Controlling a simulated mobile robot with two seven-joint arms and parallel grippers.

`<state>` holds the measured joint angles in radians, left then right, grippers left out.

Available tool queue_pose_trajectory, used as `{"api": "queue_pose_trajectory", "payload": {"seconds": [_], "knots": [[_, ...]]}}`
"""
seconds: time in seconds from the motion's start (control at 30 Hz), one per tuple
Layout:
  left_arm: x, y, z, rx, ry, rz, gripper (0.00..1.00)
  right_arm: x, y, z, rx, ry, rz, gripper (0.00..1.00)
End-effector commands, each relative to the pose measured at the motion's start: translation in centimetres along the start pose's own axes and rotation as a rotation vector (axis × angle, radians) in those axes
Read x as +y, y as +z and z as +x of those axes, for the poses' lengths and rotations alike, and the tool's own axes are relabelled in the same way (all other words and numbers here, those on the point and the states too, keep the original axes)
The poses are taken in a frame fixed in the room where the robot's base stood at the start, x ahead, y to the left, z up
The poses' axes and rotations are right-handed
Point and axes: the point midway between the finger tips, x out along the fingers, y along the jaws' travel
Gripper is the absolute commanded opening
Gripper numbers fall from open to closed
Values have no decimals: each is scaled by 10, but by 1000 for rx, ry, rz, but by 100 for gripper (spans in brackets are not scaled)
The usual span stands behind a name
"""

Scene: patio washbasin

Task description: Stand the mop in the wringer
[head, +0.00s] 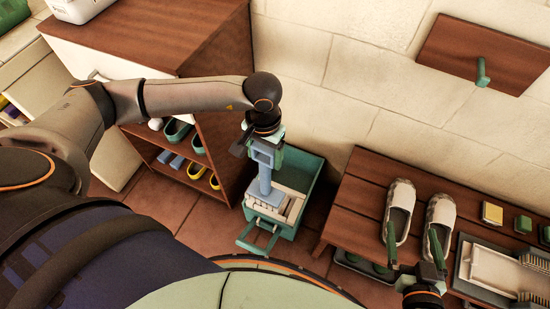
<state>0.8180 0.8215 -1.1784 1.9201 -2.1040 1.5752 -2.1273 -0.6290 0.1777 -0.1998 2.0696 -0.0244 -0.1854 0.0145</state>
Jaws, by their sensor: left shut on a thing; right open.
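My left gripper (262,136) is shut on the upper end of the blue mop (265,178). The mop points down, its shaft close to upright, with its lower end over the pale wringer (291,208) at the near end of the teal bucket (311,168). Whether the mop's lower end rests in the wringer or hangs just above it I cannot tell. A teal bar frame (258,240) sticks out at the bucket's near side. My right gripper (415,248) is open and empty at the lower right, its green fingers apart in front of the shoes.
A wooden bench (350,214) at right holds a pair of pale shoes (401,205), a yellow block (492,214), green blocks and a grey rack. A wooden cabinet (228,62) with colourful shoes stands left of the bucket. A stone wall rises behind; tiled floor shows at left.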

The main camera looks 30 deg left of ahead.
Motion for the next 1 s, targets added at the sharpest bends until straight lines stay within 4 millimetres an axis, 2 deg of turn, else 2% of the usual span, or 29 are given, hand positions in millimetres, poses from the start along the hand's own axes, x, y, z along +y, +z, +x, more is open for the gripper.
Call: {"api": "queue_pose_trajectory", "payload": {"seconds": [0.03, 0.23, 0.47, 0.77, 1.0], "knots": [[-1, -7, 18, 4, -1, -2, 10, 0, 3, 8, 51, -3, -15, 100], [-4, -25, 50, 3, -5, -8, 10, -2, -24, 15, 243, -13, -62, 100], [-9, -47, 85, 2, -5, -18, 10, -8, -50, 12, 462, -29, -115, 100], [-14, -73, 128, 3, 0, -29, 10, -21, -76, -10, 748, -55, -182, 100], [-18, -92, 158, 3, 9, -37, 10, -34, -86, -39, 967, -81, -230, 100]]}}
